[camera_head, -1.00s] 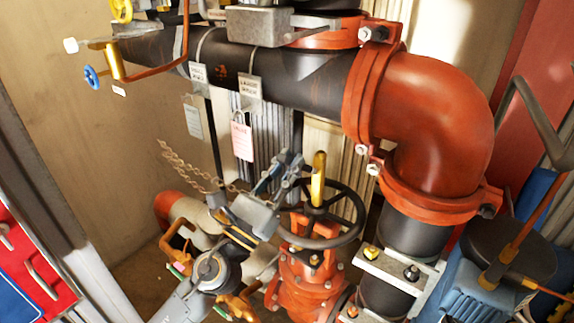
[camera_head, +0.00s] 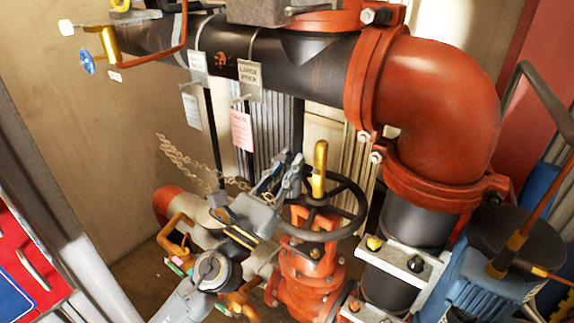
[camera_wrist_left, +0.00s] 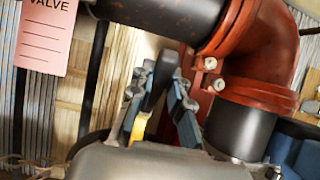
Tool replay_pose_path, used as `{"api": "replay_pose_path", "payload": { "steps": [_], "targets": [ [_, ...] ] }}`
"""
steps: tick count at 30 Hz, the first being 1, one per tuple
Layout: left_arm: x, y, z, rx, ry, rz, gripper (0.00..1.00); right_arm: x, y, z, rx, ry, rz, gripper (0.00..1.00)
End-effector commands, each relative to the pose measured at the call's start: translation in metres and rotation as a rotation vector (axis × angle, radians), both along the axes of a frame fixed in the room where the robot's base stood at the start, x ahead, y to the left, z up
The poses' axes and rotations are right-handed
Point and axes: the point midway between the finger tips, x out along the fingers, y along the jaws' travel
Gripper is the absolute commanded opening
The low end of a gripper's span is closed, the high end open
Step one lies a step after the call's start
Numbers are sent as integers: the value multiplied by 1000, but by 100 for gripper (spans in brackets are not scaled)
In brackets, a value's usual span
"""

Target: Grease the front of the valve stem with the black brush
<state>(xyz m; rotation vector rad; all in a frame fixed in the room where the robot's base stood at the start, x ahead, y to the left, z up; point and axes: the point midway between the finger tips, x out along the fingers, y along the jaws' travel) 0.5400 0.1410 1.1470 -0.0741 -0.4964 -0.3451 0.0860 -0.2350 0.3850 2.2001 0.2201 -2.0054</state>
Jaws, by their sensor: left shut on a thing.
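The brass-coloured valve stem (camera_head: 319,170) stands upright through the black handwheel (camera_head: 353,226) of a red valve (camera_head: 308,275) in the head view. My left gripper (camera_head: 285,174) is just left of the stem, above the wheel's left side. In the left wrist view my left gripper (camera_wrist_left: 160,90) is shut on a dark piece, which looks like the black brush (camera_wrist_left: 157,82). A yellow part shows below it between the fingers; I cannot tell whether it belongs to the brush or is the stem. Brush-to-stem contact is not clear. My right gripper is out of view.
A large red pipe elbow (camera_head: 440,105) and black pipe (camera_head: 320,75) stand behind and right. Paper tags (camera_head: 241,132) and a chain (camera_head: 185,165) hang behind the gripper. A metal bracket (camera_head: 400,262) is right of the wheel. A red case (camera_head: 35,270) is at the left.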

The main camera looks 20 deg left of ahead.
Motion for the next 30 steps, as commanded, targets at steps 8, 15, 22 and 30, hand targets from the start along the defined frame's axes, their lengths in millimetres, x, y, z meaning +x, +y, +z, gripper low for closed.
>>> {"api": "replay_pose_path", "payload": {
  "steps": [8, 15, 22, 30],
  "targets": [
    [0, 0, -11, 0, 0, 0, 0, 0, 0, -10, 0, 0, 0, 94],
    [-2, 1, -27, 0, -1, 0, 0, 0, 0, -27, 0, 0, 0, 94],
    [-2, 1, -26, 0, -1, 0, 0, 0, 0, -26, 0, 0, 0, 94],
    [-2, 1, -32, 0, -1, 0, 0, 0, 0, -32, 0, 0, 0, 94]
  ]
}}
